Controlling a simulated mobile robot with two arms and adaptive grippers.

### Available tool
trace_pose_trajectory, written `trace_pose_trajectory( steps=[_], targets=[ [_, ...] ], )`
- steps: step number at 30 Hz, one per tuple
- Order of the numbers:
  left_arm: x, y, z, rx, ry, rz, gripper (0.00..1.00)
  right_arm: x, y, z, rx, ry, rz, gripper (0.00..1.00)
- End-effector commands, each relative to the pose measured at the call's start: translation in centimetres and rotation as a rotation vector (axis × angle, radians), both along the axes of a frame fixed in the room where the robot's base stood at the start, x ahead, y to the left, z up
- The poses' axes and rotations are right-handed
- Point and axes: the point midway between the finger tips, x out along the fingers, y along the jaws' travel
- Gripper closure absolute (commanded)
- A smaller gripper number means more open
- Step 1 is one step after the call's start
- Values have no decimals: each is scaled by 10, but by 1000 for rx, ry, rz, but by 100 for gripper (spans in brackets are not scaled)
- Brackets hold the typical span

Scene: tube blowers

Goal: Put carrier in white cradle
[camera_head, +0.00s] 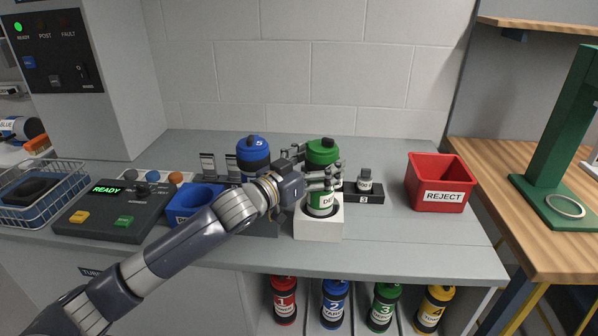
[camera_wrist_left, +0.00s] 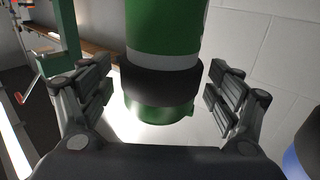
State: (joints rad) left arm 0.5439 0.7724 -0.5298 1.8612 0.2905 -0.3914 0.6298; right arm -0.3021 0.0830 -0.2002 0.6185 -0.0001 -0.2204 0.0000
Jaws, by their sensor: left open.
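The green carrier (camera_head: 323,153) stands upright in the white cradle (camera_head: 318,229), its lower end inside the cradle's opening. A white label with partly hidden text shows on its body. My left gripper (camera_head: 322,171) is around the carrier at mid height, with fingers on both sides. In the left wrist view the carrier (camera_wrist_left: 165,85), green with a black band, stands between the spread fingers, with a gap on each side. The gripper is open and partly hides the carrier in the head view. My right gripper is in neither view.
A blue carrier (camera_head: 253,153) stands just left of my gripper. A small dark stand (camera_head: 376,195) with a little bottle is to the right, then a red REJECT bin (camera_head: 439,184). A blue tray (camera_head: 192,204) and a control box (camera_head: 118,211) lie left. The front counter strip is clear.

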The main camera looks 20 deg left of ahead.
Motion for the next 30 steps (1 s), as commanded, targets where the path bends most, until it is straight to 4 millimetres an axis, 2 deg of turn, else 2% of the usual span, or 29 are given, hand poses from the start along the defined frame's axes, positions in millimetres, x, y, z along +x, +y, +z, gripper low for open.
trace_pose_trajectory(
  steps=[15,21,30],
  targets=[
    [-77,30,-2,5,1,-1,17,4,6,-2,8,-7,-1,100],
    [-94,37,-2,2,1,1,17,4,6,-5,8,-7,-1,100],
    [-102,40,0,2,-1,0,17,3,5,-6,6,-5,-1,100]
  ],
)
